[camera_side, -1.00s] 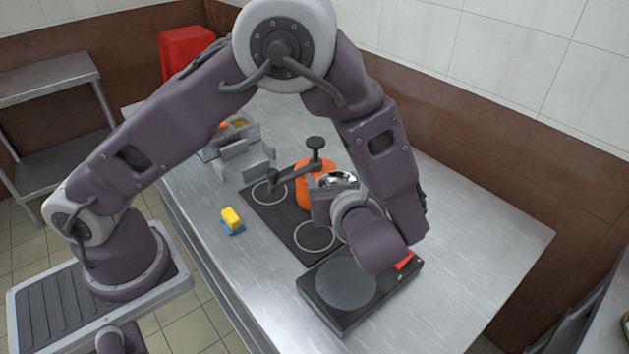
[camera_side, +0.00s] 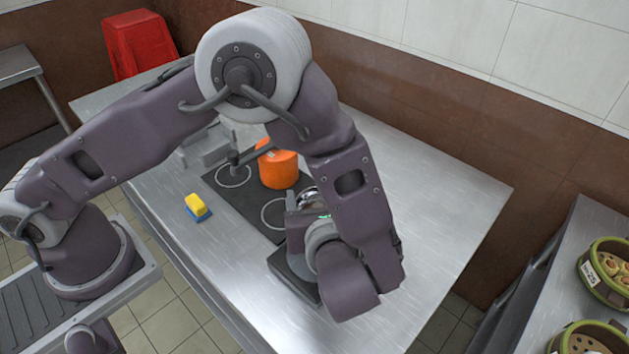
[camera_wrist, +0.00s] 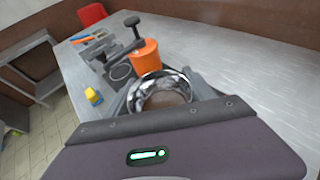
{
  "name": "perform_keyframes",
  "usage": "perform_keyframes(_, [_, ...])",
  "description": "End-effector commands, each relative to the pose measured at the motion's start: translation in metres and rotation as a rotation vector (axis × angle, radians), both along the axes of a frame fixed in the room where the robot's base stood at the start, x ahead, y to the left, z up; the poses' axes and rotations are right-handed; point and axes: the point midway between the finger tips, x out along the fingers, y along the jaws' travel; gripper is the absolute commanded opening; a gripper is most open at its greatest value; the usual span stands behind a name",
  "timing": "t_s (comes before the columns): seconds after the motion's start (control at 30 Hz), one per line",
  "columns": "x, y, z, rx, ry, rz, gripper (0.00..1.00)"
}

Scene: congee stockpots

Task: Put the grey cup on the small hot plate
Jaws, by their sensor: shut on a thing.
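The grey cup (camera_wrist: 162,97) is a shiny round metal cup with an open rim, seen from above in the wrist view. My gripper (camera_wrist: 160,98) is shut on it, with a finger on either side. In the side view, only a small bright part of the cup (camera_side: 308,195) shows beside my gripper (camera_side: 305,208). The small hot plate (camera_side: 290,275) is a dark flat unit at the near part of the table. My wrist hides most of it, including its round plate. I cannot tell how high the cup is above it.
An orange pot (camera_side: 278,168) stands on the black two-ring hob (camera_side: 240,200), just behind the cup. A yellow and blue sponge (camera_side: 197,207) lies left of the hob. Grey metal holders (camera_side: 205,148) are at the back left. The steel table (camera_side: 425,190) is clear on the right.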

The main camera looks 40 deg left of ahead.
Motion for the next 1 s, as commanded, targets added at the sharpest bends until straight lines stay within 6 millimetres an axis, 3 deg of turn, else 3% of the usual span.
perform_keyframes(0.3, [0.000, 0.000, -0.041, 0.004, 0.000, -0.001, 0.14])
perform_keyframes(0.5, [0.000, 0.000, -0.057, 0.002, -0.001, 0.000, 0.14])
perform_keyframes(1.0, [0.000, 0.000, -0.061, 0.001, -0.002, 0.000, 0.14])
